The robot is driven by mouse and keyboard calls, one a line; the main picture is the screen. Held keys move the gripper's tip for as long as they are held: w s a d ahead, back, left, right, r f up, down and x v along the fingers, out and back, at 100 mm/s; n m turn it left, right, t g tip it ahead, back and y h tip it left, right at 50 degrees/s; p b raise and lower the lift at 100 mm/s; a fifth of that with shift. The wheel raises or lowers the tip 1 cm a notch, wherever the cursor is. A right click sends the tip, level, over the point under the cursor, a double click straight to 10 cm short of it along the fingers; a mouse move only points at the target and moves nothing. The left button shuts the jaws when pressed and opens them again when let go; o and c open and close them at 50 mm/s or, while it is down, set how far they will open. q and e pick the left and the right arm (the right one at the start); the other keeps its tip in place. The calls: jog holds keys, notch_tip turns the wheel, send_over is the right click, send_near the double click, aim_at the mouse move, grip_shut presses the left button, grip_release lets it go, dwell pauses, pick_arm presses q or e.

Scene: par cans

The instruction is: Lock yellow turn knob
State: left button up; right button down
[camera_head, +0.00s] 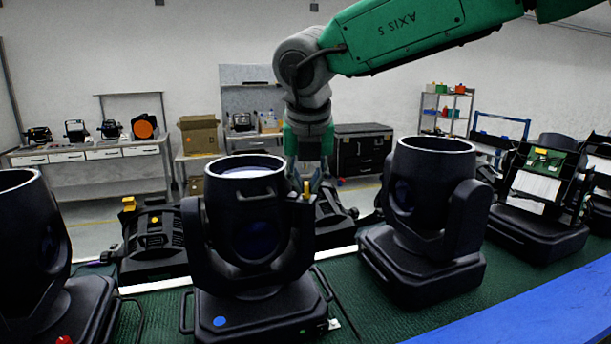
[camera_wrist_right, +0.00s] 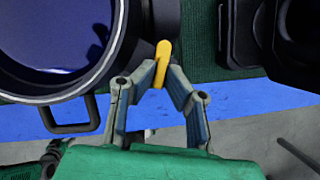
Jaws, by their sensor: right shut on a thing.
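The yellow turn knob (camera_head: 306,190) sits at the upper right side of the black stage light (camera_head: 252,230) in the middle of the head view. In the right wrist view the knob (camera_wrist_right: 162,63) is an upright yellow bar beside the lamp's round head. My right gripper (camera_wrist_right: 160,75) is shut on the knob, with a fingertip on each side of it. In the head view the right gripper (camera_head: 307,180) reaches down from above, and its fingertips are small and partly hard to make out. My left gripper is not in view.
Another black light (camera_head: 425,200) stands close on the right, and one (camera_head: 30,250) on the left. A light with a yellow part (camera_head: 150,235) lies behind. All rest on a green mat (camera_head: 375,320) with a blue edge (camera_head: 540,310). Shelves and a workbench stand at the back.

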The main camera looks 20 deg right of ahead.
jog(key=n+p, duration=0.2)
jog(key=n+y+p, duration=0.1)
jog(key=n+p, duration=0.1)
jog(key=n+y+p, duration=0.1)
jog(key=n+p, duration=0.1)
jog(key=shift+w+d+r+n, duration=0.15)
jog(key=shift+d+r+n, duration=0.1)
jog(key=shift+r+n, duration=0.1)
jog(key=shift+d+f+n+y+p, duration=0.15)
jog(key=shift+n+y+p, duration=0.45)
jog(key=shift+n, duration=0.65)
jog(key=n, duration=0.2)
jog(key=n+g+y, duration=0.1)
jog(key=n, duration=0.2)
jog(key=shift+w+g+y, duration=0.15)
jog(key=shift+g+y, duration=0.15)
jog(key=c, duration=1.9)
grip_release()
jog(key=shift+c, duration=0.2)
jog(key=shift+f, duration=0.1)
